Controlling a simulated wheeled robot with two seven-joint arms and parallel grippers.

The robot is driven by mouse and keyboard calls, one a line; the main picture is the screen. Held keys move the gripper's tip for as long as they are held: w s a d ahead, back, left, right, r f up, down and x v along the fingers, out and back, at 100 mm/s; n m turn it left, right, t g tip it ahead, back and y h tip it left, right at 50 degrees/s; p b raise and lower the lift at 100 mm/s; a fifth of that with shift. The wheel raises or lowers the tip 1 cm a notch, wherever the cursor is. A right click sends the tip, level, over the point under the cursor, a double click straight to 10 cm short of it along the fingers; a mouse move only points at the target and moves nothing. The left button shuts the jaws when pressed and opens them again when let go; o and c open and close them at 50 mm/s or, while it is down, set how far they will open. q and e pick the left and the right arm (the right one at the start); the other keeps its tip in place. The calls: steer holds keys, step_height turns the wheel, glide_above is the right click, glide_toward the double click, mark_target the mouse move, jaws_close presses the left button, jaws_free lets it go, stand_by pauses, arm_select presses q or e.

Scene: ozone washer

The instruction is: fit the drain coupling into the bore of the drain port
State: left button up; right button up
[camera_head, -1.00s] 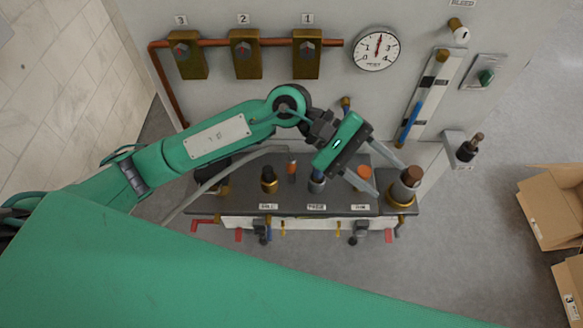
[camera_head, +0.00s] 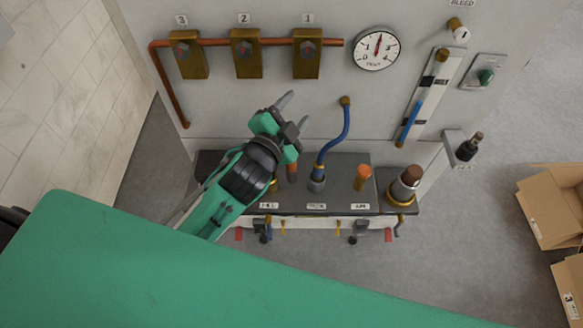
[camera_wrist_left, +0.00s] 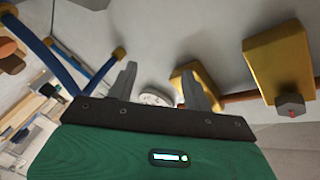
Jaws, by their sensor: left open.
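A thick grey cylinder with a brown top, seemingly the drain coupling (camera_head: 408,185), stands at the right end of the dark shelf. A yellow ring, seemingly the drain port (camera_head: 401,200), surrounds its foot. It leans a little right in the picture; I cannot tell whether this is tilt or perspective, or how deep it sits. The bore is hidden. My left gripper (camera_head: 294,111) is open and empty, well left of the coupling, below valve 1. In the left wrist view its two fingers (camera_wrist_left: 160,78) are spread with nothing between them. My right gripper is not in view.
A blue hose (camera_head: 347,125) runs from the wall to a shelf socket. An orange-topped fitting (camera_head: 362,178) stands left of the coupling. Brass valves (camera_head: 307,58) and a gauge (camera_head: 377,48) are on the wall. Cardboard boxes (camera_head: 553,205) stand on the floor at right.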

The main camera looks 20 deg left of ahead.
arm_select(q)
step_height(320, 180, down, 3)
steer(key=d+n+g, duration=0.2)
steer(key=n+g, duration=0.1)
steer(key=n, duration=0.1)
steer(key=n+g+y+p, duration=0.3)
steer(key=n+g, duration=1.1)
steer(key=n, duration=0.7)
glide_above(291, 168)
steer(key=w+a, duration=0.1)
step_height(291, 168, down, 10)
steer(key=shift+r, duration=0.1)
steer(key=f, duration=0.1)
steer(key=f+p, duration=0.1)
steer(key=f, duration=0.2)
steer(key=shift+w+d+f+p, duration=0.2)
steer(key=shift+d+f+p, duration=0.05)
steer(key=shift+d+p, duration=0.15)
steer(key=shift+f, duration=0.55)
